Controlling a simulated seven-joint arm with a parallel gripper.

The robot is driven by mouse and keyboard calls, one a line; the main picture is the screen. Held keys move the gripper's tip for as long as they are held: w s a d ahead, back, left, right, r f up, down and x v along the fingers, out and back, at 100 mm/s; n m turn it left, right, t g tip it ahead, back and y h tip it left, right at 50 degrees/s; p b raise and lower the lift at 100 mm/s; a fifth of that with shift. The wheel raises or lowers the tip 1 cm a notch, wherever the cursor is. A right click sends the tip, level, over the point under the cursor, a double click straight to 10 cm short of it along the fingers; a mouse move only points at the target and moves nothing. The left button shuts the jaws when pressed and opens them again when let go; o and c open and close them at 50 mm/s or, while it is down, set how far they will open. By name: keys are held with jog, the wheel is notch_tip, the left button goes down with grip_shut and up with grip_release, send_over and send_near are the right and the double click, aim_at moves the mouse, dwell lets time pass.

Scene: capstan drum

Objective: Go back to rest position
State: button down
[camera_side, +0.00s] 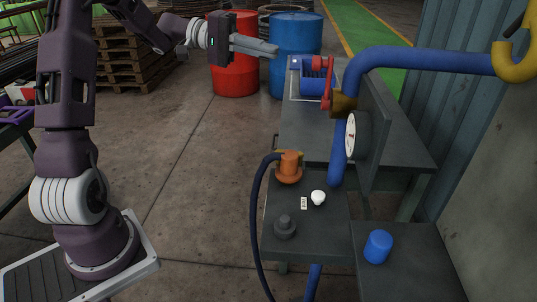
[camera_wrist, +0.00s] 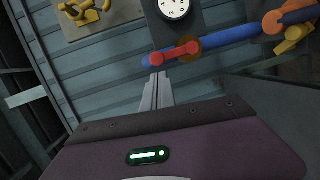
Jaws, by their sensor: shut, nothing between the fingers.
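My gripper (camera_side: 276,49) is shut and empty, raised in the air at the top of the side view, with its fingers pointing right. It is left of the red valve handle (camera_side: 328,84) and apart from it. In the wrist view the closed fingers of my gripper (camera_wrist: 159,75) point up the picture, just below the red handle (camera_wrist: 172,54) on the blue pipe (camera_wrist: 228,38). A white dial gauge (camera_side: 351,136) is fixed to the upright panel, and it also shows in the wrist view (camera_wrist: 174,8).
A dark workbench (camera_side: 305,138) carries a blue bin (camera_side: 318,87), an orange connector (camera_side: 289,167) with a cable, a white knob (camera_side: 318,197) and a dark knob (camera_side: 285,227). A blue cylinder (camera_side: 377,246) stands at lower right. Red (camera_side: 234,75) and blue barrels (camera_side: 297,62) stand behind. The floor between is clear.

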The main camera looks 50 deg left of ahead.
jog(key=s+d+f+m+g+y, duration=0.2)
jog(key=s+d+m+g+y, duration=0.3)
jog(key=s+d, duration=0.7)
jog(key=s+f+t+y, duration=0.1)
jog(key=s+y, duration=0.3)
jog(key=s, duration=0.4)
jog(key=s+f+t+y, duration=0.1)
jog(key=s+f+y, duration=0.3)
jog(key=s, duration=0.4)
jog(key=shift+a+f+m+y, duration=0.2)
jog(key=shift+a+m+y, duration=0.15)
jog(key=shift+m+y, duration=0.05)
